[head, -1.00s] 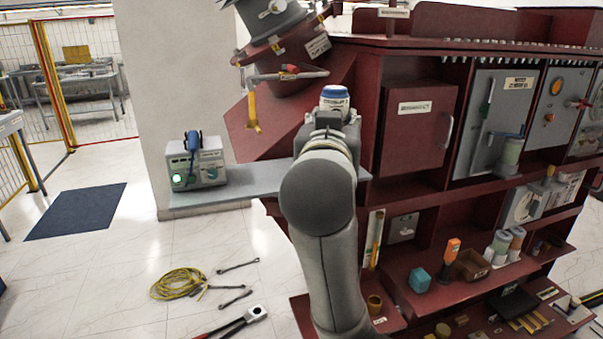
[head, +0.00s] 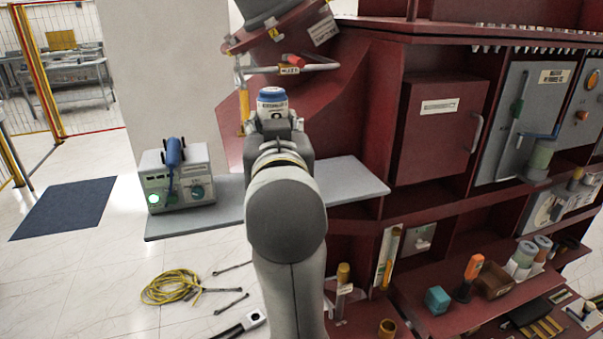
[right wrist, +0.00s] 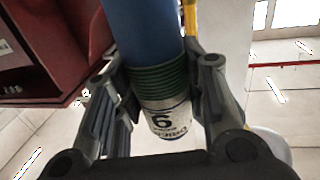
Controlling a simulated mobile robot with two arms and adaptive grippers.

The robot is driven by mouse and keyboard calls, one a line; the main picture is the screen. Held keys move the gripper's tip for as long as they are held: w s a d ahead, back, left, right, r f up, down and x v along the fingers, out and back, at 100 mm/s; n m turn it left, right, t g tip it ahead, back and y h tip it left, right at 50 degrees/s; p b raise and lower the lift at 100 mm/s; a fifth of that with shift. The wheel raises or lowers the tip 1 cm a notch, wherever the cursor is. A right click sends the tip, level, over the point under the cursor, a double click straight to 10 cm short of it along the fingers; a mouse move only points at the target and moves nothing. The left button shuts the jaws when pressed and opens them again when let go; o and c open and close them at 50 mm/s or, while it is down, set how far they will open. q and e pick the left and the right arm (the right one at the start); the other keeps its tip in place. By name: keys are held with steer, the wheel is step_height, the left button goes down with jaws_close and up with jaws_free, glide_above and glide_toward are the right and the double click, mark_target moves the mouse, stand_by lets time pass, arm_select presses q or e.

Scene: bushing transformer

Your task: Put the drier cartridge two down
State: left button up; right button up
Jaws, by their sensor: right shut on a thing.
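My right gripper (head: 279,128) is shut on a drier cartridge (head: 272,103) with a blue top and a white printed label. The arm hides its lower part in the head view. In the right wrist view, the gripper's fingers (right wrist: 160,90) close around the cartridge, which shows a blue body (right wrist: 145,35), a green ribbed band and a white label. In the head view the cartridge appears above or behind the grey shelf (head: 345,187); I cannot tell the gap. My left gripper is not in view.
A grey box with a green light and blue handle (head: 178,178) stands on the shelf's left part. The shelf's right part looks clear. A red cabinet (head: 440,130) stands right.

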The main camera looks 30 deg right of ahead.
steer(key=w+d+f+p, duration=0.1)
steer(key=w+d+f, duration=0.2)
steer(key=f, duration=0.1)
steer(key=w+d+f+p, duration=0.1)
steer(key=w+d+f, duration=0.2)
steer(key=f, duration=0.1)
steer(key=w+d+f+p, duration=0.1)
steer(key=w+d+f, duration=0.2)
steer(key=f, duration=0.1)
steer(key=shift+w+d+f, duration=0.15)
steer(key=shift+d+f, duration=0.05)
steer(key=shift+d, duration=0.2)
steer(key=shift+f, duration=0.15)
steer(key=shift+a, duration=0.1)
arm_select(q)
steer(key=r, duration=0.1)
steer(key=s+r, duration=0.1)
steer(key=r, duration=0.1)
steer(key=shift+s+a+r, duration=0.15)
arm_select(e)
steer(key=o, duration=1.1)
steer(key=shift+f, duration=0.1)
steer(key=shift+o, duration=0.2)
